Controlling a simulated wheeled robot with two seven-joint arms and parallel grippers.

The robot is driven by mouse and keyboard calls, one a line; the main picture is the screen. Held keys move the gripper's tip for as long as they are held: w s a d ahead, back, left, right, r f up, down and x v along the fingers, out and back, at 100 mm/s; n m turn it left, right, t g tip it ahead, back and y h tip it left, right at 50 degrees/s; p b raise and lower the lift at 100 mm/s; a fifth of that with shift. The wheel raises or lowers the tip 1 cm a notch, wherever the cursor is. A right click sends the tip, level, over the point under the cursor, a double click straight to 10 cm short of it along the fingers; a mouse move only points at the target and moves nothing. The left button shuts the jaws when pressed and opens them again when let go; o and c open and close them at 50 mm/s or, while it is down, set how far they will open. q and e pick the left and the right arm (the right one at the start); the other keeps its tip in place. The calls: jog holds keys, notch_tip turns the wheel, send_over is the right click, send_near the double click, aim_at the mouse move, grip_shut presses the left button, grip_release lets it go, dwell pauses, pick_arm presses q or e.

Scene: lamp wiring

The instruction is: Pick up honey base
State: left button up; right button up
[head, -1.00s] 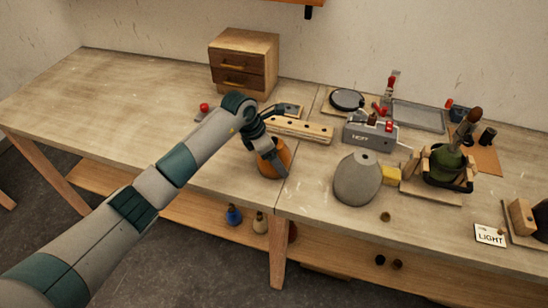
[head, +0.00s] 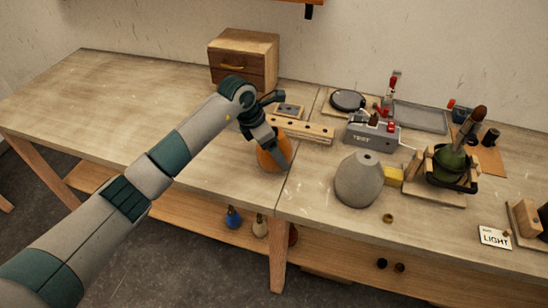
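The honey base (head: 270,161) is a rounded orange-brown lamp base near the front edge of the table, just left of the seam. My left gripper (head: 272,147) is over its upper part, with a dark finger running down its right side. The gripper and wrist hide much of the base's top. I cannot tell whether the fingers are closed on it, or whether its bottom touches the table. My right gripper is not in view.
A grey rounded base (head: 358,181) stands to the right, beside a yellow block (head: 393,177). A wooden strip with holes (head: 298,129) lies just behind. A green base (head: 448,165) sits in a wooden holder. The table's left part is clear.

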pick_arm(q)
jog(key=s+d+r+b, duration=0.4)
jog(key=s+d+r, duration=0.3)
jog(key=d, duration=0.2)
jog(key=shift+d+r+b, duration=0.25)
jog(key=shift+r+b, duration=0.1)
jog(key=shift+b, duration=0.05)
jog(key=shift+a, duration=0.15)
dwell(0.3)
jog(key=s+a+f+m+g+y, duration=0.1)
jog(key=s+a+m, duration=0.4)
jog(key=a, duration=0.5)
jog(key=s+a+f+m+g+y, duration=0.1)
jog(key=s+a+m+g, duration=0.2)
jog(key=s+a+m, duration=0.3)
jog(key=s+a+f+m+g+y, duration=0.1)
jog(key=s+a+m, duration=0.4)
jog(key=a+m, duration=0.6)
jog(key=a+g+y, duration=0.1)
jog(key=a, duration=0.1)
jog(key=shift+s+a+f+m, duration=0.2)
jog(key=shift+a+f+m, duration=0.1)
jog(key=shift+m, duration=0.1)
